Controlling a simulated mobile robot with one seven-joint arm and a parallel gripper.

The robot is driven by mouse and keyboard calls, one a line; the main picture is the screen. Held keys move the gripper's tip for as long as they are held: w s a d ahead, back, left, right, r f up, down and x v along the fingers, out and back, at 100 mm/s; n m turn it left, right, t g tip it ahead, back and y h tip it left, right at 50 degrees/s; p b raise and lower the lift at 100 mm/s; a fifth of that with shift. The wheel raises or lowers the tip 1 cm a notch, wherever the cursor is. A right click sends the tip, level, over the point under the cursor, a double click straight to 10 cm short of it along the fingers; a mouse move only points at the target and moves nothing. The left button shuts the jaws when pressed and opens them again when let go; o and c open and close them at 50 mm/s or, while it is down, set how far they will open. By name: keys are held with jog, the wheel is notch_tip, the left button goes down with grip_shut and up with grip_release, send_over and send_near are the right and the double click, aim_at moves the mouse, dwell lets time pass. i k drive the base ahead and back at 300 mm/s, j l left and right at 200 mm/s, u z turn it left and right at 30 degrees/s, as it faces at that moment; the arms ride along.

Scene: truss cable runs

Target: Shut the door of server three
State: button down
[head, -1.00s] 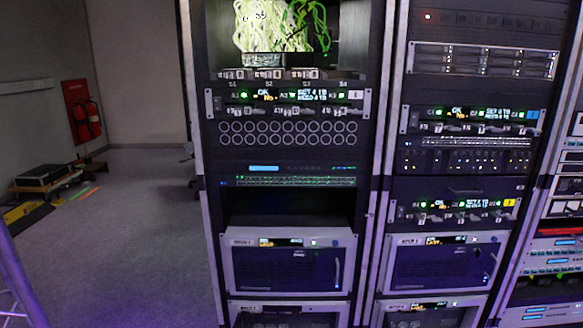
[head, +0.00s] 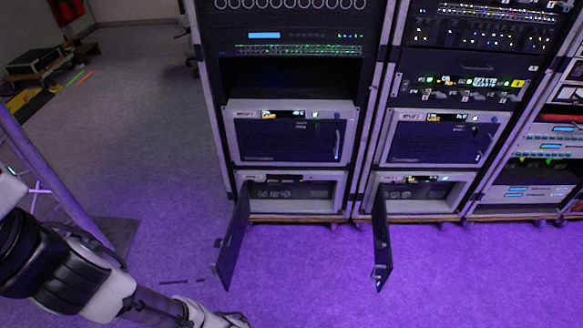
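Four servers with silver frames sit at the bottom of two racks in the head view. The upper left server (head: 292,133) and upper right server (head: 436,137) have their dark doors shut. The lower left server (head: 296,205) has its door (head: 233,240) swung wide open, hinged at the left and jutting toward me. The lower right server (head: 424,205) has its door (head: 381,241) open in the same way. The labels are too small to tell which is server three. My arm reaches in from the lower left and leaves at the bottom edge; my gripper does not show.
A metal truss (head: 45,180) stands at the left, near my arm. The purple-lit floor (head: 310,285) before the racks is clear apart from the two open doors. A black case (head: 35,64) lies far left. More rack gear (head: 545,145) is at the right.

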aim_at(225, 265)
jog(key=j+z, duration=0.15)
jog(key=j, duration=0.3)
jog(key=j+z, duration=0.1)
jog(key=j, duration=0.35)
jog(key=k+j+z, duration=0.15)
jog(key=j, duration=0.3)
jog(key=j+z, duration=0.1)
jog(key=j, duration=0.4)
jog(key=k+j+z, duration=0.15)
jog(key=j, duration=0.3)
jog(key=j+z, duration=0.1)
jog(key=j, duration=0.3)
jog(key=k+j+z, duration=0.15)
jog(key=j, duration=0.3)
jog(key=j+z, duration=0.3)
jog(key=j, duration=0.25)
jog(key=i, duration=0.05)
